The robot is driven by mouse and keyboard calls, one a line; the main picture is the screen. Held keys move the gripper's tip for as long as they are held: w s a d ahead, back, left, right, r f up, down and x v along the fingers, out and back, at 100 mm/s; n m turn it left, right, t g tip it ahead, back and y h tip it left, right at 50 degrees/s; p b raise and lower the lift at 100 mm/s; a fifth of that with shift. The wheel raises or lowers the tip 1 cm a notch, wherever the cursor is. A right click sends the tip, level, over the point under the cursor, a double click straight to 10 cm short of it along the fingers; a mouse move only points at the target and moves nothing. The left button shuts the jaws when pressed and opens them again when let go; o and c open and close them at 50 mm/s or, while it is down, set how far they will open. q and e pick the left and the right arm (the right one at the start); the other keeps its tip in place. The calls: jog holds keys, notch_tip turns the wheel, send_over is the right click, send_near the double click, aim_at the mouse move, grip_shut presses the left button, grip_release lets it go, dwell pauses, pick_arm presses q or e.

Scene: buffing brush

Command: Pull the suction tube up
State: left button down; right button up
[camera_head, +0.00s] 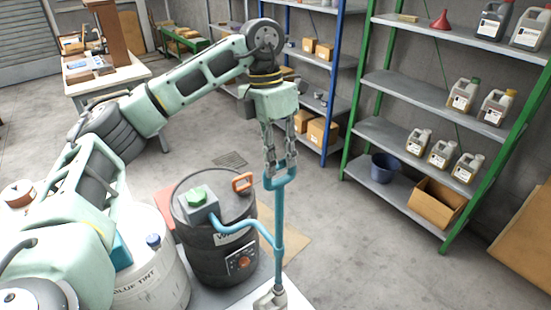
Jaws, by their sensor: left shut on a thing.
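The suction tube (278,232) is a teal upright pipe with a loop handle at its top. A curved teal hose joins it to a dark drum (201,249) with a green-topped grey box on its lid. My left gripper (279,172) points down and is shut on the tube's handle. The tube's lower end meets a grey container (270,298) at the bottom edge; whether it is inside cannot be told. My right gripper is not in view.
A white tub (150,275) labelled blue tint stands left of the drum. Green-framed shelves (415,90) with jugs stand at the right. A cluttered table (105,82) is at the back left.

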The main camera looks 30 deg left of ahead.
pick_arm(q)
jog(key=shift+w+r, duration=0.15)
jog(key=shift+r, duration=0.25)
jog(key=c, duration=1.9)
grip_release()
jog(key=shift+o, duration=1.3)
jog(key=shift+f, duration=0.1)
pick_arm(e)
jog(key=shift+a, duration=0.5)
pick_arm(q)
notch_tip(320, 180, up, 12)
jog(key=a, duration=0.2)
jog(key=shift+w+f, duration=0.15)
jog(key=shift+w, duration=0.15)
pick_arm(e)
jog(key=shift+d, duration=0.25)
pick_arm(q)
jog(key=shift+a, duration=0.1)
